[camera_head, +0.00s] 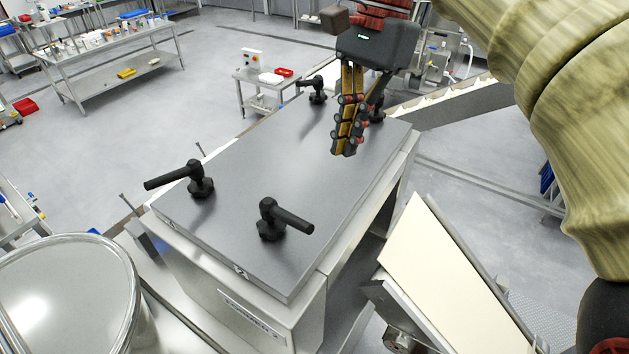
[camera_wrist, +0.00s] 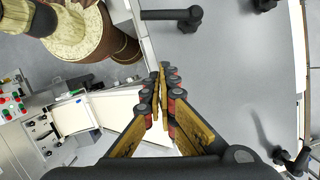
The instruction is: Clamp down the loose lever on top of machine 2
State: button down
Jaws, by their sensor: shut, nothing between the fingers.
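Machine 2 appears to be the steel box with a flat grey lid (camera_head: 270,155); its label is unreadable. Black levers stand near the lid's corners: a left one (camera_head: 190,180) with its handle pointing left and outward, a front one (camera_head: 283,220) with its handle pointing right, and a back one (camera_head: 315,88). Another at the right (camera_head: 376,108) is partly hidden behind my gripper. I cannot tell which lever is loose. My gripper (camera_head: 343,149) is shut and empty above the lid's right side, pointing down. In the wrist view its fingertips (camera_wrist: 163,72) meet beside the lid edge, apart from a lever (camera_wrist: 185,16).
A cream sloped panel (camera_head: 440,270) stands right of the machine. A round steel vessel (camera_head: 70,290) is at lower left. A conveyor (camera_head: 455,103) runs behind at right. A small cart (camera_head: 265,82) and a workbench (camera_head: 110,60) stand farther back. The lid's middle is clear.

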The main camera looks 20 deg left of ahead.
jog(key=s+f, duration=0.1)
jog(key=f, duration=0.2)
jog(key=s+a+f, duration=0.1)
jog(key=s+f, duration=0.1)
jog(key=f, duration=0.1)
jog(key=s+a+f+p, duration=0.1)
jog(key=f, duration=0.2)
jog(key=shift+s+a, duration=0.25)
jog(key=shift+s, duration=0.1)
jog(key=shift+s+a, duration=0.25)
jog(key=shift+s, duration=0.2)
